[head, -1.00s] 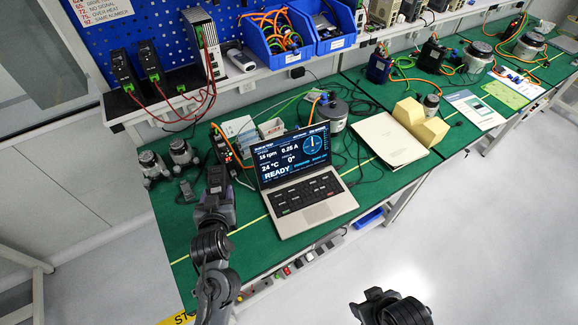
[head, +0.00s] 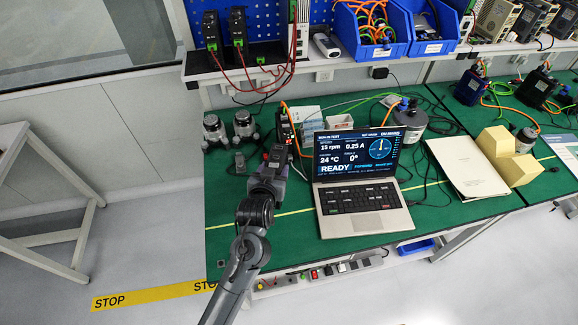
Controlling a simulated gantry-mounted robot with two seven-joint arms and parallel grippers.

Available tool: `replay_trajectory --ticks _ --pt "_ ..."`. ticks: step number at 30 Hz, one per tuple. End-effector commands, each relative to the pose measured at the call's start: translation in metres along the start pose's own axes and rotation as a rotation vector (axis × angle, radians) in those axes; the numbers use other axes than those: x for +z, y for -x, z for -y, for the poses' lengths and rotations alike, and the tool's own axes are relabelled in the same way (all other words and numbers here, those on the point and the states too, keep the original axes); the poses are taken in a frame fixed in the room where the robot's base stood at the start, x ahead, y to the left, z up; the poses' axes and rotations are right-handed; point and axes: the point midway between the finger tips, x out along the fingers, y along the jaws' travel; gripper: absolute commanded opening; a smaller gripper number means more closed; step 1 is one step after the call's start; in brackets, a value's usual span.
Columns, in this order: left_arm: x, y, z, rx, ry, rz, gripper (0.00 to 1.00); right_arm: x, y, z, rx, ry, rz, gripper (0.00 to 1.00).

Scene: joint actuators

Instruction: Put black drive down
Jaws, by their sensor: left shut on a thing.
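My left gripper (head: 277,155) is shut, reaching over the green bench mat left of the laptop. A narrow black drive (head: 284,126) with small red and orange marks shows right at its fingertips, and the gripper is shut on it. The gripper hides the drive's lower end, so I cannot tell whether it touches the mat. Two similar black drives, the left one (head: 210,29) and the right one (head: 238,26), stand upright on the shelf with red cables. My right gripper is out of view.
An open laptop (head: 360,196) stands right of the gripper. Two silver actuators (head: 214,129) and a small dark block (head: 240,161) are to the left. Cables, a grey motor (head: 410,118) and foam blocks (head: 510,155) lie further right. The mat's front left is clear.

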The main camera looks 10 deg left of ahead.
Motion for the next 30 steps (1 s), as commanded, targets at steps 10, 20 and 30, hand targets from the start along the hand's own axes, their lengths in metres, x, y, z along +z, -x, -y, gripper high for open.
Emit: replay_trajectory --ticks 10,20,30 --pt "0.031 -0.001 0.055 -0.001 0.0 -0.01 0.0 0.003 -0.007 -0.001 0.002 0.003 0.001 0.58" --pt "0.041 -0.002 0.07 0.001 0.0 -0.011 0.0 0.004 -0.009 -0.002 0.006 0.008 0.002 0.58" --pt "0.069 -0.013 0.07 0.001 0.001 -0.009 0.0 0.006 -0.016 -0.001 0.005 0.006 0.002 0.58"
